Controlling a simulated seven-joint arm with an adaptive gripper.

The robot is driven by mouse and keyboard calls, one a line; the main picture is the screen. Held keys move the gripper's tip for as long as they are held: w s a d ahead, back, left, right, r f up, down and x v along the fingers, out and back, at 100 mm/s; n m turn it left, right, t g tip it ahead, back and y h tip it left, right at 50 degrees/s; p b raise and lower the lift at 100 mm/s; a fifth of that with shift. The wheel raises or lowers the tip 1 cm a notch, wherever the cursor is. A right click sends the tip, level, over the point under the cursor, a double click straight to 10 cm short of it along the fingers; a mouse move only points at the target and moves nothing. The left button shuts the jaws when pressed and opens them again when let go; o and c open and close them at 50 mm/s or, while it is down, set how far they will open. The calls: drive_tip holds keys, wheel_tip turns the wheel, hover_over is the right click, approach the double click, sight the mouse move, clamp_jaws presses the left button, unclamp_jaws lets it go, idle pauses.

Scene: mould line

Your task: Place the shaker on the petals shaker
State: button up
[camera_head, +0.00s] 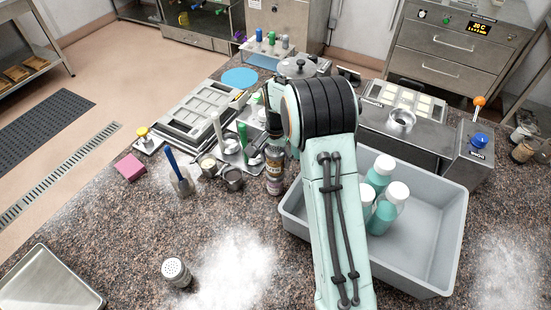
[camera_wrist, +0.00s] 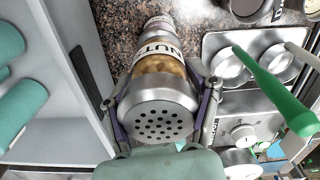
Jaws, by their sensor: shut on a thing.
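My gripper (camera_head: 270,146) is shut on a shaker, one finger on each side of it in the wrist view (camera_wrist: 162,108). The held shaker (camera_wrist: 158,66) has a perforated metal lid, clear walls with tan contents and a label reading "NUTS". In the head view the held shaker (camera_head: 274,157) is upright, partly hidden by my gripper. Directly below it stands another jar (camera_head: 274,186) with pinkish contents, likely the petals shaker; its label is unreadable. Its end shows past the held shaker in the wrist view (camera_wrist: 159,23). I cannot tell whether the two touch.
A grey bin (camera_head: 436,240) with several teal bottles is at the right. A metal tray of cups and green-handled tools (camera_head: 236,163) stands close by on the left. Another perforated-lid shaker (camera_head: 176,272) stands at the front beside white powder.

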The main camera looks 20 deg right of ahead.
drive_tip(key=shift+f, duration=0.2)
drive_tip(key=shift+f, duration=0.1)
drive_tip(key=o, duration=1.3)
wheel_tip(320, 180, up, 12)
drive_tip(key=shift+r, duration=0.2)
drive_tip(key=s+a+r+n, duration=0.2)
drive_tip(key=s+r, duration=0.1)
drive_tip(key=s, duration=0.4)
drive_tip(key=s+a+r+n, duration=0.1)
drive_tip(key=s+r+n, duration=0.1)
drive_tip(key=s, duration=0.5)
drive_tip(key=s+a+f+n, duration=0.1)
drive_tip(key=s+n, duration=0.1)
drive_tip(key=s, duration=0.6)
drive_tip(key=s+a+f+n, duration=0.1)
drive_tip(key=s+f+n, duration=0.1)
drive_tip(key=s, duration=0.7)
drive_tip(key=shift+a+y, duration=0.25)
drive_tip(key=shift+y, duration=0.15)
